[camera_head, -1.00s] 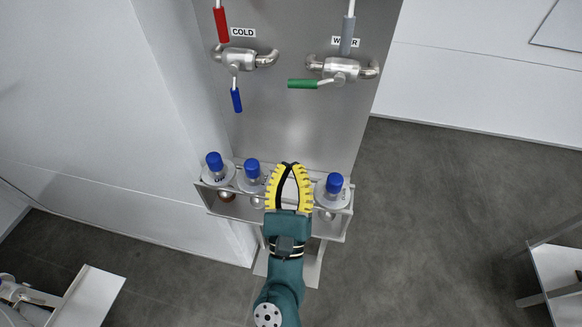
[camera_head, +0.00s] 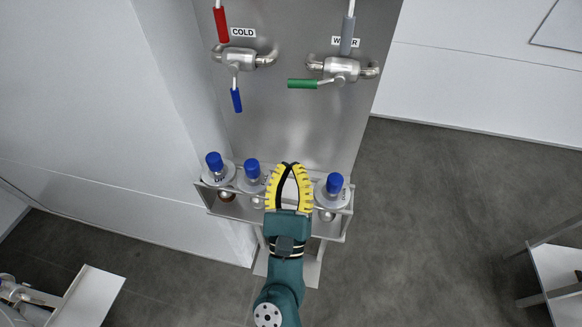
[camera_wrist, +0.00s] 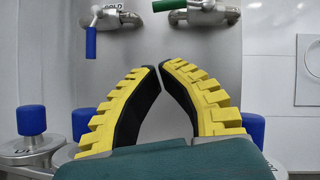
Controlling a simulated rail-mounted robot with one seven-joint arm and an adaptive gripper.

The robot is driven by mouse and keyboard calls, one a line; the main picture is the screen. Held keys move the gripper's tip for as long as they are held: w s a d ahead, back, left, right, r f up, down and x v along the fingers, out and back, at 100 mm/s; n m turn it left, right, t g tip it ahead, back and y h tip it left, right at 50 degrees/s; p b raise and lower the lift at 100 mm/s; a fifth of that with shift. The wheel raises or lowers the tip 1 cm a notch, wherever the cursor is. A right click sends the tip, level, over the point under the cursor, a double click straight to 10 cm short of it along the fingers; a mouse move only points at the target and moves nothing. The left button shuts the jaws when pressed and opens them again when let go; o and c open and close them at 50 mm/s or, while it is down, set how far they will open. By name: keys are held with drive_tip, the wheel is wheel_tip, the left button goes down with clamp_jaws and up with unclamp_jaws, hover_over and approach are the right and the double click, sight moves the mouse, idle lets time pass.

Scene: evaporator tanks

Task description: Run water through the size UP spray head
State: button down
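Three spray heads with blue tops stand upright in a metal rack (camera_head: 275,213): a left one (camera_head: 215,163), a middle one (camera_head: 252,170) and a right one (camera_head: 334,186). My gripper (camera_head: 289,165) is between the middle and right heads, pointing at the steel panel. Its yellow fingers bow outward and their tips meet, with nothing held. In the wrist view the tips (camera_wrist: 158,66) nearly touch. The WATER valve (camera_head: 341,69) has a grey handle upward and a green handle (camera_head: 302,84) pointing left.
The COLD valve (camera_head: 239,60) sits left of the WATER valve, with a red handle (camera_head: 221,25) up and a blue handle (camera_head: 237,100) down. The steel panel (camera_head: 300,125) is bare between valves and rack. A shelf stand (camera_head: 557,270) is at the right.

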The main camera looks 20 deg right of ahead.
drive_tip(key=c, duration=1.5)
unclamp_jaws()
drive_tip(key=shift+r, duration=0.1)
drive_tip(key=o, duration=0.5)
drive_tip(key=r+n+y+p, duration=0.1)
drive_tip(key=r+n+y, duration=0.1)
drive_tip(key=r, duration=0.1)
drive_tip(key=r+n+t+y+p, duration=0.1)
drive_tip(key=r+n+y+p, duration=0.1)
drive_tip(key=r+n+y, duration=0.1)
drive_tip(key=w+r+n+t+y+p, duration=0.1)
drive_tip(key=r+n+y+p, duration=0.1)
drive_tip(key=r+n, duration=0.1)
drive_tip(key=shift+d+r+y, duration=0.4)
drive_tip(key=shift+r, duration=0.2)
drive_tip(key=shift+c, duration=0.2)
wheel_tip(320, 180, up, 6)
drive_tip(key=d+f+n+g+y+p, duration=0.1)
drive_tip(key=d+n+g+y+p, duration=0.1)
drive_tip(key=n+y+p, duration=0.5)
drive_tip(key=n+g+p, duration=0.3)
drive_tip(key=n+g, duration=0.4)
approach(302, 86)
drive_tip(key=shift+h, duration=0.4)
drive_tip(key=b+x, duration=0.1)
drive_tip(key=x, duration=1)
drive_tip(key=shift+w+a+r, duration=0.1)
drive_tip(key=shift+w+a, duration=0.05)
drive_tip(key=shift+a, duration=0.05)
